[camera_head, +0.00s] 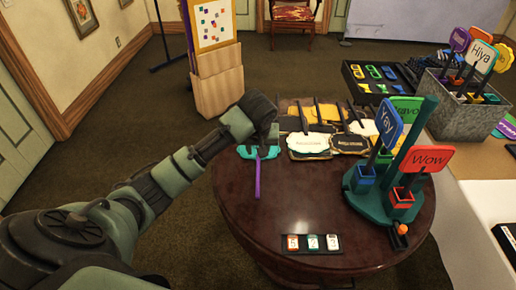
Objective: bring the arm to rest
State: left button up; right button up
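My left arm reaches in from the left. My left gripper (262,130) is over the back left part of the round dark wooden table (285,205). Its fingers are too small and dark to tell whether they are open or shut. Just below it is a teal piece (246,153), with a purple stick (257,180) pointing toward the front. I cannot tell whether the gripper touches either of them. My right gripper is not in view.
A green stand (378,205) holds "Yay" (386,123) and "Wow" (430,158) signs at the table's right. Signs with sticks (310,145) lie at the back. A black tray of small tiles (312,244) is near the front. The table's left front is clear.

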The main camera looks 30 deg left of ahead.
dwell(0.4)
